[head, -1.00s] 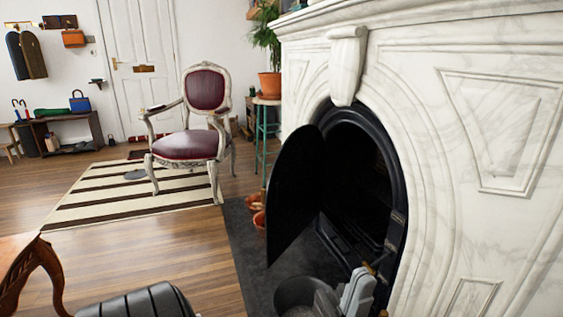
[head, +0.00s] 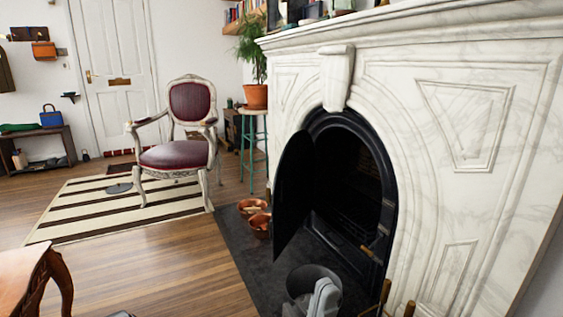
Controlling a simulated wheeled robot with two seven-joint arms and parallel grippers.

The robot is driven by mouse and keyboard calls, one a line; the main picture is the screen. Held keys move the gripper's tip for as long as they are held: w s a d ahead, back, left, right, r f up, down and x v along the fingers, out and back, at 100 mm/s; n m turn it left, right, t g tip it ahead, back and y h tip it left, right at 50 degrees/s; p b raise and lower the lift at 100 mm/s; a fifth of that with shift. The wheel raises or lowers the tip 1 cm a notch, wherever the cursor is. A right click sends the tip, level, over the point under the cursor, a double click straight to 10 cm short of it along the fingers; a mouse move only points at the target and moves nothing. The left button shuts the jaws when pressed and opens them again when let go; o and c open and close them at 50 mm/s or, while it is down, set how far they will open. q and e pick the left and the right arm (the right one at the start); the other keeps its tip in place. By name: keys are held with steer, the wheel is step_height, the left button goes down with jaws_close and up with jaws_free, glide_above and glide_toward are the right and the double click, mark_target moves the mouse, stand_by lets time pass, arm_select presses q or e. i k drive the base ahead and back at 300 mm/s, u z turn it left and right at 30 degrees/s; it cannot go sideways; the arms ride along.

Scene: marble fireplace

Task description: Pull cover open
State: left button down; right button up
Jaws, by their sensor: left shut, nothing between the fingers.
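The cover is a black arched panel (head: 293,190) at the left side of the fireplace opening. It stands swung out from the black arched frame (head: 388,225), with a wide gap to the right of it showing the dark inside. My left gripper (head: 324,296) shows as pale grey parts at the bottom edge, in front of a grey bucket. It is shut and empty, below and to the right of the cover, and looks apart from it. Most of the arm behind it is outside the picture. My right gripper is not in view.
The grey bucket (head: 307,280) and brass-handled tools (head: 383,293) stand in front of the marble fireplace (head: 455,190). Copper pots (head: 258,222) sit left of the cover. A red chair (head: 190,135) stands on a striped rug.

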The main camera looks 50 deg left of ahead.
mark_target(297, 164)
steer(key=u, duration=0.25)
steer(key=i, duration=1.1)
steer(key=u, duration=0.35)
